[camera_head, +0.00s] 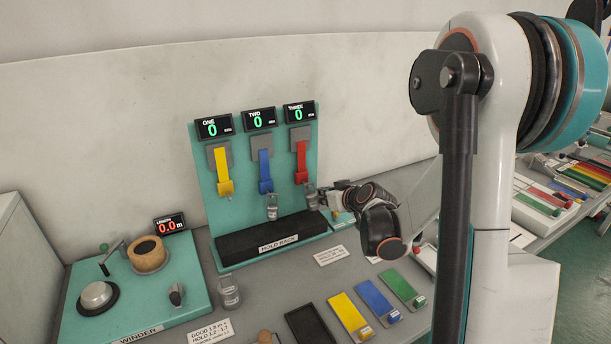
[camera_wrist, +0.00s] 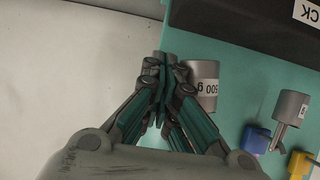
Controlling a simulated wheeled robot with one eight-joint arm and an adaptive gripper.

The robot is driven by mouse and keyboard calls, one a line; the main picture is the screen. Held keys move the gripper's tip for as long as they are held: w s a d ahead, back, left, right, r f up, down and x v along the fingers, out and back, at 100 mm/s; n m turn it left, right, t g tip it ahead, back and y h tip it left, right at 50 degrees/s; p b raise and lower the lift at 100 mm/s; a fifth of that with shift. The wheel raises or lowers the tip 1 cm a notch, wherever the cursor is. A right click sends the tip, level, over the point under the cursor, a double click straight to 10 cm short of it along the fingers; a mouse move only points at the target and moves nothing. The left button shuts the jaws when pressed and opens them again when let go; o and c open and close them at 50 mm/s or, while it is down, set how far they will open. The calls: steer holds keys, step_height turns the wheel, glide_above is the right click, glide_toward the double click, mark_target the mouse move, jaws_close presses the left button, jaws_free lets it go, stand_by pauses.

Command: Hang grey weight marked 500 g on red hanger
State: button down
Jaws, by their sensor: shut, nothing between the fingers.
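The grey weight marked 500 g (camera_wrist: 203,86) shows its label upside down in the wrist view. In the head view a grey weight (camera_head: 312,197) is just below and slightly right of the lower end of the red hanger (camera_head: 301,163). It looks hung there, but the contact at the hook is too small to make out. My gripper (camera_wrist: 162,78) is shut and empty, its fingertips close beside the weight's left side in the wrist view. In the head view my gripper (camera_head: 328,198) is just right of the weight. The red hanger is hidden in the wrist view.
Another grey weight (camera_head: 272,208) hangs under the blue hanger (camera_head: 265,172). The yellow hanger (camera_head: 222,172) is bare. The black hold rack (camera_head: 245,240) lies below. A third grey weight (camera_head: 229,293) stands on the table beside the winder (camera_head: 140,300).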

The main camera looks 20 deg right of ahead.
steer(key=shift+a+b, duration=0.5)
steer(key=shift+a, duration=0.45)
stand_by(5.1)
steer(key=shift+d, duration=0.2)
stand_by(1.8)
